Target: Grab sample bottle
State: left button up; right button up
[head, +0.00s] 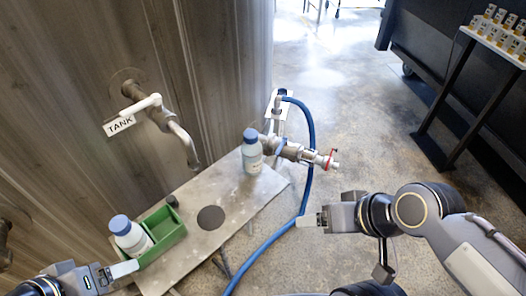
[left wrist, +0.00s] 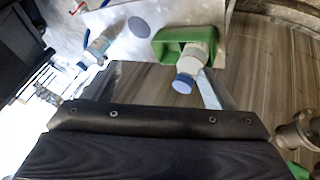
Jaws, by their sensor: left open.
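A white sample bottle with a blue cap (head: 127,232) stands tilted in a green holder (head: 165,234) at the lower left of the head view. In the left wrist view, this bottle (left wrist: 197,55) and the green holder (left wrist: 168,35) show just beyond my fingers. A second blue-capped bottle (head: 252,155) stands on the plate under the valve; it also shows in the left wrist view (left wrist: 99,44). My left gripper (head: 124,268) is open, low beside the holder. Whether its fingers straddle the bottle is unclear. My right gripper (head: 307,220) is over the floor, away from both bottles.
A metal plate (head: 225,238) with a round dark spot carries the holder and second bottle. A tank pipe with a white handle (head: 142,104) juts above it. A valve (head: 300,152) and blue hose (head: 311,150) lie right of it. A dark stand (head: 445,110) is at right.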

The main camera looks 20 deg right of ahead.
aim_at(251, 153)
jog(key=z, duration=0.45)
jog(key=i+l+u, duration=0.1)
jog(key=u, duration=0.6)
jog(key=i+l+u, duration=0.25)
jog(key=l, duration=0.15)
jog(key=l+u, duration=0.25)
jog(key=l, duration=0.2)
jog(key=i+l+u, duration=0.25)
jog(key=l, duration=0.85)
